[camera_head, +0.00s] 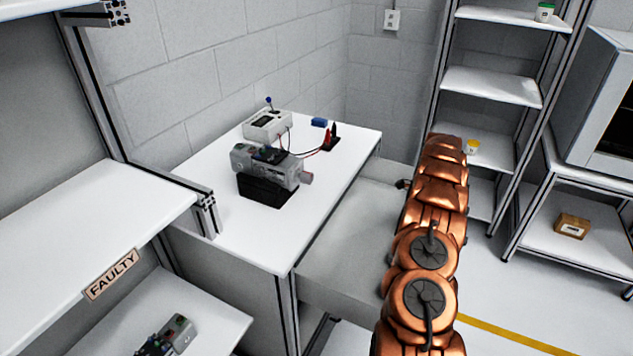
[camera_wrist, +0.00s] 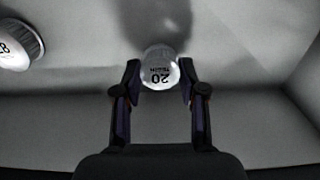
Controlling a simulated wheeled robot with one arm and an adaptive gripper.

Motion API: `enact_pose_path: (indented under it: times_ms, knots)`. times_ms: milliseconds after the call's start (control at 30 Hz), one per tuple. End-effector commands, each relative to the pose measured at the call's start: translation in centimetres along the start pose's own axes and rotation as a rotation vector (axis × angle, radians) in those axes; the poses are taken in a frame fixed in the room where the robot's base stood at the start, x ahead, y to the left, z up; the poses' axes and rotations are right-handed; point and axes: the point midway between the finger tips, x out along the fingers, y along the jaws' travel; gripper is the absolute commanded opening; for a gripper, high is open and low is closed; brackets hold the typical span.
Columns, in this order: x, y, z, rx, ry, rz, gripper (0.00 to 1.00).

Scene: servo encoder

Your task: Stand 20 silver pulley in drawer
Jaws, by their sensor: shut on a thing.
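The silver pulley marked 20 (camera_wrist: 160,72) shows in the wrist view between the two fingertips of my gripper (camera_wrist: 160,82). My gripper is shut on it, one finger at each side, with its numbered face toward the camera. A dark shadow lies just beyond the pulley. The drawer (camera_head: 345,245) is pulled out from the white table in the head view. Its pale floor also shows in the wrist view (camera_wrist: 245,75).
Another round silver part marked 28 (camera_wrist: 18,45) is at the left of the drawer in the wrist view. The table (camera_head: 240,235) bears a motor on a black block (camera_head: 268,190) and a grey box (camera_head: 268,124). Shelves (camera_head: 490,87) stand behind my arm. A FAULTY shelf (camera_head: 85,225) is at left.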

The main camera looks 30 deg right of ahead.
Motion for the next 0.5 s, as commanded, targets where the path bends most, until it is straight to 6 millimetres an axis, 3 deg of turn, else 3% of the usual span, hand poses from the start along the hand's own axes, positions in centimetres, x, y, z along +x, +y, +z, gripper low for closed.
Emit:
enact_pose_path:
  times_ms: [500]
  knots:
    - [0.86, -0.01, 0.03, 0.0, 0.0, 0.0, 0.07]
